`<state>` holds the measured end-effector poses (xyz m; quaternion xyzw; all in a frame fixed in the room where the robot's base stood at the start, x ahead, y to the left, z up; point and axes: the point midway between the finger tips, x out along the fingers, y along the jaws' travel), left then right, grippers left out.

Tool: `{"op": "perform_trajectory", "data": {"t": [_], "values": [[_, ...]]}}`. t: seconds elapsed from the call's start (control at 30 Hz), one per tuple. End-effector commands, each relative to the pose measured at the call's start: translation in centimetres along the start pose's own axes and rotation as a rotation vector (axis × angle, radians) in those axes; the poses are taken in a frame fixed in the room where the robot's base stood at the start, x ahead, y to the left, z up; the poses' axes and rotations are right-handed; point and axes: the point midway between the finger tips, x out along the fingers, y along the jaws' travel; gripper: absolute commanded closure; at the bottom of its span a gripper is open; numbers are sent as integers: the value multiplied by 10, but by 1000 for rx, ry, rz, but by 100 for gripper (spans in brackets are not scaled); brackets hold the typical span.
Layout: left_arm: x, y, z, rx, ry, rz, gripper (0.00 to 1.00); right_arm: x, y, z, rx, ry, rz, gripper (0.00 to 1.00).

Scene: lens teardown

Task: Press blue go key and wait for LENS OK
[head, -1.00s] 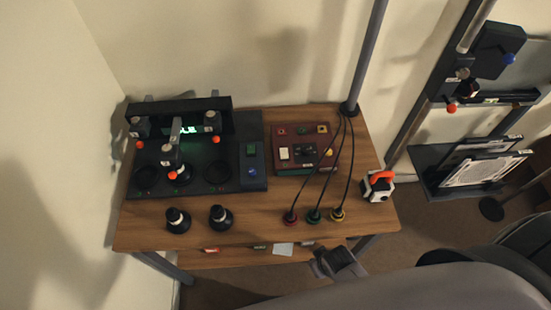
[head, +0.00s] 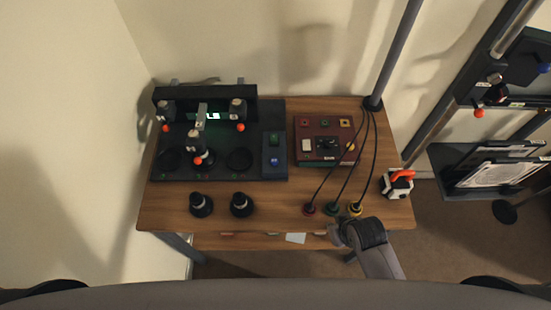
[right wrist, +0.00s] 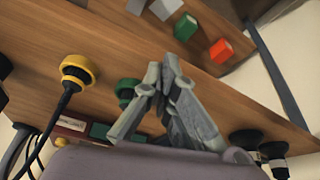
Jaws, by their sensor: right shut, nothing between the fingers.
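The dark test station (head: 215,174) stands at the back left of the wooden table. Its blue key (head: 274,161) is on a panel at its right end, below a green part (head: 274,139). The small display (head: 212,116) is lit white and green, but its text is too small to read. My right gripper (head: 337,229) is at the table's front edge, near the coloured plugs and well to the right of the blue key. In the right wrist view its fingers (right wrist: 164,75) are together and empty. My left gripper is not in view.
Red, green and yellow plugs (head: 355,209) with black cables stand close to my right gripper. Two black lens-like parts (head: 241,205) stand at the front left. A dark red box (head: 325,157) is right of the station. A white block with an orange handle (head: 397,187) is at the right edge.

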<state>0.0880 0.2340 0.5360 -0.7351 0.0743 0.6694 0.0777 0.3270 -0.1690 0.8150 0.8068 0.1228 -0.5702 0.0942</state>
Motion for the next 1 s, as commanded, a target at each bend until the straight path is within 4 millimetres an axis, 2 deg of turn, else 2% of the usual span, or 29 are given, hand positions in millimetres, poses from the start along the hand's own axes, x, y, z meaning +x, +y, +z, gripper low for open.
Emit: {"op": "perform_trajectory", "data": {"t": [0.27, 0.37, 0.57, 0.7, 0.8, 1.0], "values": [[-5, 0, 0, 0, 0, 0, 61, -7, -17, -51, -126, 90, -38, 100], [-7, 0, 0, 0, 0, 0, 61, -10, -27, -79, -201, 140, -56, 100], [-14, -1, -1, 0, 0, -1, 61, -28, -59, -160, -464, 294, -93, 100], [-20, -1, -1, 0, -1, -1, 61, -44, -83, -217, -707, 406, -97, 100], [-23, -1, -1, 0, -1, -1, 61, -54, -92, -246, -857, 464, -85, 100], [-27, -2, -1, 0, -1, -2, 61, -65, -100, -279, -1054, 523, -57, 100]]}}
